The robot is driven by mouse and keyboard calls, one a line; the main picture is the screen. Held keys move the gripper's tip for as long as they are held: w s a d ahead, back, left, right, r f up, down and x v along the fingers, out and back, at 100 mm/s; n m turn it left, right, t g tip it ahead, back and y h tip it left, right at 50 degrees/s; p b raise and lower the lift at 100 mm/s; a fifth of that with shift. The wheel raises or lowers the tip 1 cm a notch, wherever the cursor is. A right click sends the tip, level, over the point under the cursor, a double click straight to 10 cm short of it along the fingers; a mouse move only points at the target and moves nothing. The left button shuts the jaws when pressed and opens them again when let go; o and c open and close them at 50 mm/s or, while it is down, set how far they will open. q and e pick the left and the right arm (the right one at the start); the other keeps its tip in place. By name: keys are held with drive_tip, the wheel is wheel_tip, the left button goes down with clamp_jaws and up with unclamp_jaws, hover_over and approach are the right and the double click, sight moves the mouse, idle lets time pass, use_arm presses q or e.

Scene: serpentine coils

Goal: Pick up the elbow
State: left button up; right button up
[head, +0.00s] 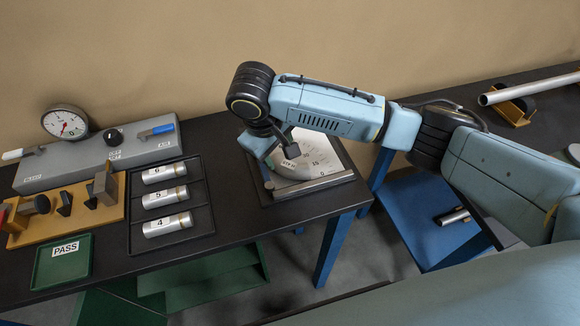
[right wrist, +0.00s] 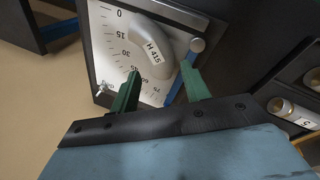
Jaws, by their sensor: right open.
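The elbow (right wrist: 150,42) is a grey curved pipe piece with a label reading H 415. It lies on a white angle-scale plate (right wrist: 108,45) in the right wrist view. The plate also shows in the head view (head: 322,157), where my right gripper (head: 280,158) is over its left part and hides much of the elbow. My right gripper also shows in the right wrist view (right wrist: 160,68), its two green fingers spread and empty. The elbow's near end appears between the fingertips; I cannot tell the height gap. My left gripper is not in view.
Left of the plate, a black tray (head: 201,218) holds three numbered silver cylinders (head: 165,197). Further left are a grey gauge panel (head: 90,163), a wooden fixture (head: 88,216) and a green PASS tray (head: 46,272). A long pipe (head: 530,88) rests at the far right.

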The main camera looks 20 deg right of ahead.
sight(281, 162)
drive_tip(key=shift+w+x, duration=0.2)
drive_tip(key=shift+x, duration=1.4)
drive_tip(key=shift+w+x, duration=0.15)
drive_tip(key=shift+x, duration=1.4)
drive_tip(key=shift+a, duration=0.1)
drive_tip(key=shift+c, duration=0.2)
drive_tip(key=c, duration=0.8)
